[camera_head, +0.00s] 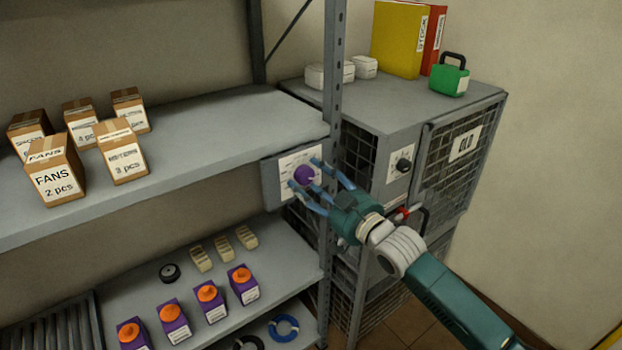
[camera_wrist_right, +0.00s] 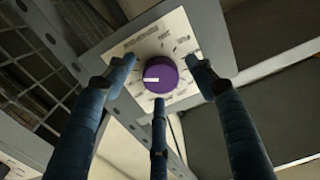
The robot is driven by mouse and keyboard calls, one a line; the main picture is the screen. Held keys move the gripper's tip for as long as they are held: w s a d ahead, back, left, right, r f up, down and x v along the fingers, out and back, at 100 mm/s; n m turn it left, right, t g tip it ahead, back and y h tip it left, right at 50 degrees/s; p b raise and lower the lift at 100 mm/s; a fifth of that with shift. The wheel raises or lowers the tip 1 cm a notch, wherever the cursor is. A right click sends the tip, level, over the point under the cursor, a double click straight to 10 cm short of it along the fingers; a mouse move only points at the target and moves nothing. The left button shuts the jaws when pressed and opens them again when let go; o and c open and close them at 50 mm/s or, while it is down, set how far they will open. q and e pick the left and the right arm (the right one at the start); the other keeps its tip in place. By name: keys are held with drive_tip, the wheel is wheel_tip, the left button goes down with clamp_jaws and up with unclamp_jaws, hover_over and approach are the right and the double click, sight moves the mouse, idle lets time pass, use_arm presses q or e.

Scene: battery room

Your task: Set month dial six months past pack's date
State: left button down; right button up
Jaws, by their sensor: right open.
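The purple month dial (camera_head: 304,175) sits on a white printed plate (camera_head: 288,163) fixed to the shelf's front post. It also shows in the right wrist view (camera_wrist_right: 168,76), where its white pointer mark aims left. The print around it is too small to read. My right gripper (camera_head: 314,184) is open, its three fingers spread around the dial; I cannot tell whether they touch it. Several purple packs with orange tops stand on the lower shelf, one of them nearest the post (camera_head: 243,285). Their white labels are too small to read. My left gripper is not in view.
Cardboard boxes, one marked FANS (camera_head: 56,182), stand on the upper shelf (camera_head: 215,150). A wire cage (camera_head: 455,160) labelled OLD, with a black knob (camera_head: 403,165), is right of the post. Binders and a green case (camera_head: 449,78) stand on top.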

drive_tip(key=shift+w+a, duration=0.1)
drive_tip(key=shift+w, duration=0.05)
drive_tip(key=shift+c, duration=0.5)
drive_tip(key=c, duration=1)
drive_tip(key=n, duration=0.3)
drive_tip(key=shift+c, duration=0.2)
drive_tip(key=shift+f+n+p, duration=0.1)
drive_tip(key=shift+n+p, duration=0.25)
drive_tip(key=shift+n, duration=0.85)
drive_tip(key=o, duration=1.1)
drive_tip(key=shift+o, duration=0.2)
